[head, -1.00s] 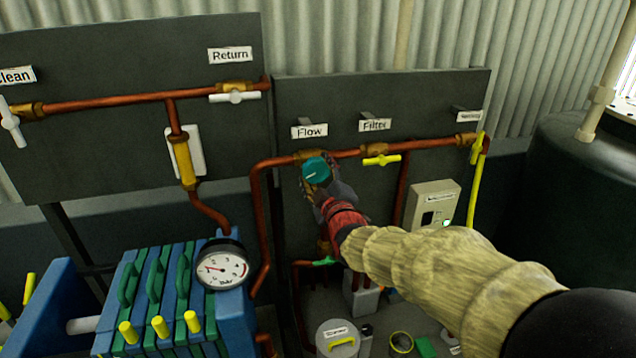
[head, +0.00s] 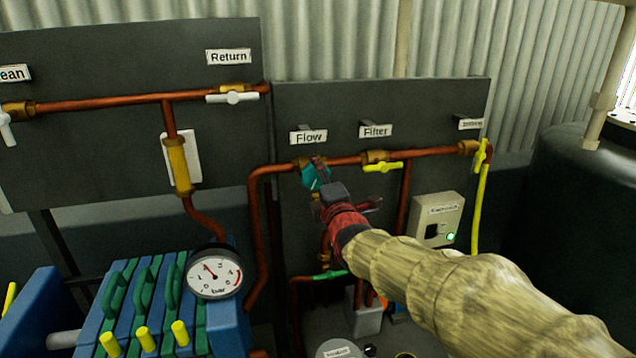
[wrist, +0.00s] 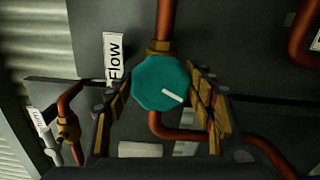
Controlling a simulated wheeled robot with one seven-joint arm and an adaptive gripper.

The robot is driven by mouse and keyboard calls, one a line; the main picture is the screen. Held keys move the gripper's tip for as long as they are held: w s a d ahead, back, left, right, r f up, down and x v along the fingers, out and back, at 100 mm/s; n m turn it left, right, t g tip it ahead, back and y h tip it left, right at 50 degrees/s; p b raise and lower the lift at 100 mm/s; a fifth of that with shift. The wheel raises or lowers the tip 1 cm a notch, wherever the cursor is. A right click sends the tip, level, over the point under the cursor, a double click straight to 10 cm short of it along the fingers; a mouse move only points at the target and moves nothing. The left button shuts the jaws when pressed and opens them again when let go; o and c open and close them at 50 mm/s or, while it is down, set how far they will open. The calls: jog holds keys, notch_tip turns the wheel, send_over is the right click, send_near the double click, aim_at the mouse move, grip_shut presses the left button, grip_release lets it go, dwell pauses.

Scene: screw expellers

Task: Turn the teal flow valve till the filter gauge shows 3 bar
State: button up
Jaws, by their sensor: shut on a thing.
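The teal flow valve (head: 311,178) is a faceted round knob on the copper pipe under the "Flow" label (head: 308,137). In the wrist view the knob (wrist: 160,84) sits between the two fingers, its white mark pointing to the lower right. My gripper (head: 321,183) is shut on the knob; the fingers also show in the wrist view (wrist: 160,92) on either side of it. The gauge (head: 214,272) is a round white dial marked bar, on the blue and green filter press. Its needle points up and left, well short of the right side of the scale. The exact figure is too small to read surely.
A yellow valve (head: 383,167) under the "Filter" label (head: 376,131) and another yellow valve (head: 481,155) sit to the right on the same pipe. A copper pipe (head: 256,230) drops left of the knob. A control box (head: 437,220) hangs at lower right.

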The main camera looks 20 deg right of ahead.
dwell(0.4)
jog(key=o, duration=1.1)
jog(key=shift+o, duration=0.3)
jog(key=s, duration=1.2)
